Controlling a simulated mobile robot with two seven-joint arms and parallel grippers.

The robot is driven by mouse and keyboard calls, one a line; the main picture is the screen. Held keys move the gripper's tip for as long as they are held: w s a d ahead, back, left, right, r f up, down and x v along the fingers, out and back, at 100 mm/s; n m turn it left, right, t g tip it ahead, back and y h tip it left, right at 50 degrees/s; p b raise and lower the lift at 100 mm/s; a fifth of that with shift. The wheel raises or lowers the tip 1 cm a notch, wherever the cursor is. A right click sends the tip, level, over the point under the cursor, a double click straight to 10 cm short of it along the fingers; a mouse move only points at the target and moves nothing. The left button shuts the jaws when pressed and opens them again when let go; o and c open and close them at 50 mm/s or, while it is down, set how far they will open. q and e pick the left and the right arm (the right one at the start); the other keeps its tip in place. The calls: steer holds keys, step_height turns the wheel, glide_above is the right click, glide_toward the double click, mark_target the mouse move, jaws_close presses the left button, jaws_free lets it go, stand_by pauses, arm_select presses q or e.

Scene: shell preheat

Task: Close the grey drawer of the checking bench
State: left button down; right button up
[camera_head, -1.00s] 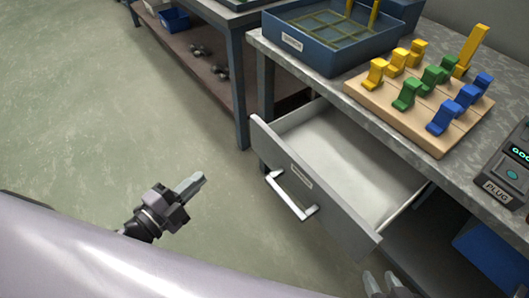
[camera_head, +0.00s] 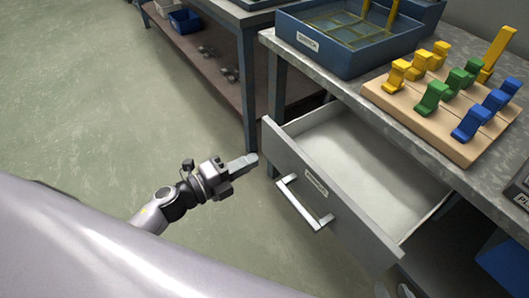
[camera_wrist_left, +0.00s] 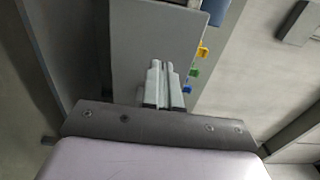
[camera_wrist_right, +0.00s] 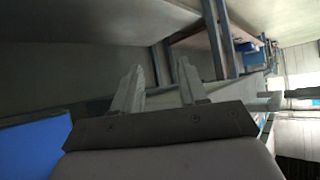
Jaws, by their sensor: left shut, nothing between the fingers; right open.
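The grey drawer (camera_head: 330,190) of the checking bench (camera_head: 400,130) is pulled well out and looks empty inside. Its pale bar handle (camera_head: 304,205) is on the front panel. My left gripper (camera_head: 250,160) is shut and empty, with its tips just left of the drawer front's far end, near the handle; I cannot tell if it touches. In the left wrist view its fingers (camera_wrist_left: 165,82) are together before a grey panel. My right gripper (camera_head: 392,291) shows only its tips at the bottom edge, near the drawer's near corner. In the right wrist view its fingers (camera_wrist_right: 158,88) are apart and empty.
On the benchtop stand a blue tray (camera_head: 300,50) and a wooden board (camera_head: 440,130) with yellow, green and blue pieces. A second bench with a lower shelf (camera_head: 215,60) stands at the back left. The floor (camera_head: 110,110) left of the drawer is clear.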

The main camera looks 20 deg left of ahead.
mark_target(275, 148)
arm_select(q)
steer(key=x, duration=0.4)
steer(key=shift+w+d, duration=0.1)
steer(key=shift+w, duration=0.15)
steer(key=shift+w+d, duration=0.15)
steer(key=shift+w, duration=0.05)
arm_select(e)
steer(key=shift+s+a+f, duration=0.1)
